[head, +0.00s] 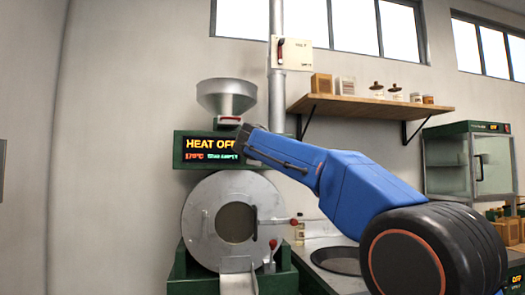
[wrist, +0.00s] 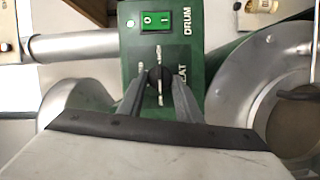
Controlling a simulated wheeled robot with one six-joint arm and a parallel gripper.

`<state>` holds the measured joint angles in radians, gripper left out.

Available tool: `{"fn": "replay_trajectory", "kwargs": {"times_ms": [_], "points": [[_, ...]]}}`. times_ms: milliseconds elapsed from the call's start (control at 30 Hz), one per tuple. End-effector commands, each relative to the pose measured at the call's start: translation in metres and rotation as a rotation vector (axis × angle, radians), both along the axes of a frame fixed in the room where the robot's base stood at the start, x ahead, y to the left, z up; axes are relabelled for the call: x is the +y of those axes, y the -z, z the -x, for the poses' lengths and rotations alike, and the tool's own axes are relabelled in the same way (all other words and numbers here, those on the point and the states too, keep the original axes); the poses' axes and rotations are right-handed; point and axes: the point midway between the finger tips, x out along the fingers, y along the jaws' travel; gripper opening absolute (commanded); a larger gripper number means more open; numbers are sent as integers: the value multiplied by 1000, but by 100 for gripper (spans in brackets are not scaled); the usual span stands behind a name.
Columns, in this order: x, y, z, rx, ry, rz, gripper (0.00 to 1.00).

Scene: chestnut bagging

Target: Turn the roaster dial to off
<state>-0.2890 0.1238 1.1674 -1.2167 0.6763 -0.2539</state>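The roaster (head: 195,225) stands at centre-left in the head view, with a round metal front and a lit display (head: 205,151) reading HEAT OFF and 179°C in red. In the wrist view, a small dark dial (wrist: 159,77) sits on the roaster's green panel (wrist: 200,70), below a green rocker switch (wrist: 155,21). My gripper (wrist: 160,85) has its two grey fingers on either side of the dial, apart, with small gaps to it. In the head view the fingers are hidden at the display's right end. The dial's markings are partly covered.
A metal hopper (head: 227,97) and a vertical pipe (head: 277,60) rise above the roaster. A wooden shelf (head: 370,106) with jars and boxes is on the wall. A green glass-fronted cabinet (head: 468,165) stands at right.

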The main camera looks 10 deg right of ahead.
Motion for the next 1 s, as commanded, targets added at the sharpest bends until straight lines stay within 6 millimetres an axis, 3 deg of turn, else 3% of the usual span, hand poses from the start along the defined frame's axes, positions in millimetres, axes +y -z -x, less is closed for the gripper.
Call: {"fn": "replay_trajectory", "kwargs": {"times_ms": [33,100,467,667,1000], "points": [[0,1,0,1,0,1,41],[0,1,0,1,0,0,50],[2,0,4,-1,-1,-1,50],[10,0,29,1,-2,0,50],[33,0,93,0,-3,-1,50]]}}
